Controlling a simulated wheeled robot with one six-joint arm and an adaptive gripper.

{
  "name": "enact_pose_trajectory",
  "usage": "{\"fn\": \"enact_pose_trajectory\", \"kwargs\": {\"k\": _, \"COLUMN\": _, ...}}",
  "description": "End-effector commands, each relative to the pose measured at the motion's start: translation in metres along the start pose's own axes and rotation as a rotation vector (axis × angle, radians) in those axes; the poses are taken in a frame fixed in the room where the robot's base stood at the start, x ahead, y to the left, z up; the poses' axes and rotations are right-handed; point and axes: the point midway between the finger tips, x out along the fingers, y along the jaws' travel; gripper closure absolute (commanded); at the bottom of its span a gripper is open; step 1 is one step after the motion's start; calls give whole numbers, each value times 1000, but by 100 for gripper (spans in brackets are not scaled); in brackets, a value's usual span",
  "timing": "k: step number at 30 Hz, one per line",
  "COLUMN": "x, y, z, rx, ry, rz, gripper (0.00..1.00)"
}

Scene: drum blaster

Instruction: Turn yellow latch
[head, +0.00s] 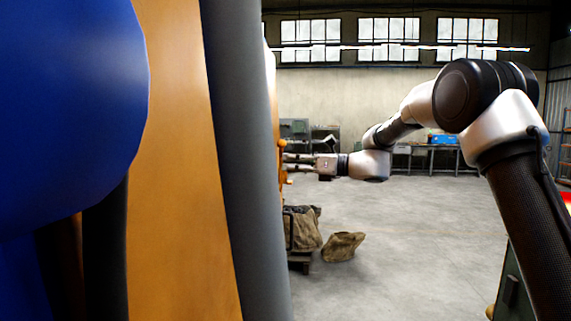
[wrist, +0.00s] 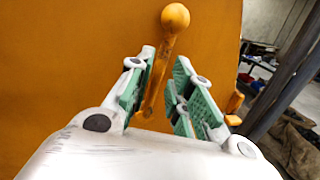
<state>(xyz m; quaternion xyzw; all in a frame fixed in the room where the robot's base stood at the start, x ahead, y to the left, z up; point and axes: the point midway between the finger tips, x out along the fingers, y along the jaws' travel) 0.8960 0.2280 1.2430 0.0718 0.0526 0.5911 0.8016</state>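The yellow latch (wrist: 160,62) is an orange-yellow lever with a round ball at its upper end, on an orange panel in the wrist view. My gripper (wrist: 165,57) has green-padded fingers, spread apart on either side of the lever, with the ball showing beyond the fingertips. I see a gap to the right finger; whether the left finger touches the lever I cannot tell. In the head view my gripper (head: 300,163) is at the edge of the orange machine, where small orange parts stick out; the latch cannot be made out clearly there.
The orange machine (head: 180,160) with a grey post (head: 246,160) and a blue drum-like body (head: 70,100) fills the left of the head view. Sacks (head: 343,246) lie on the floor beyond. A second small orange part (wrist: 235,103) sits right of my gripper. Floor at centre right is clear.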

Motion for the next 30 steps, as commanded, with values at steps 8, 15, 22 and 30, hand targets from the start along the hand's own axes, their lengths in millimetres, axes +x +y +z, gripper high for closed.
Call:
{"fn": "enact_pose_trajectory", "kwargs": {"k": 8, "x": 24, "y": 0, "z": 0, "rx": -1, "ry": 0, "rz": 0, "gripper": 79}}
{"fn": "enact_pose_trajectory", "kwargs": {"k": 15, "x": 24, "y": 0, "z": 0, "rx": -1, "ry": 0, "rz": 0, "gripper": 82}}
{"fn": "enact_pose_trajectory", "kwargs": {"k": 22, "x": 24, "y": 0, "z": 0, "rx": -1, "ry": 1, "rz": 0, "gripper": 100}}
{"fn": "enact_pose_trajectory", "kwargs": {"k": 30, "x": 22, "y": 6, "z": -1, "rx": 17, "ry": 5, "rz": -1, "gripper": 100}}
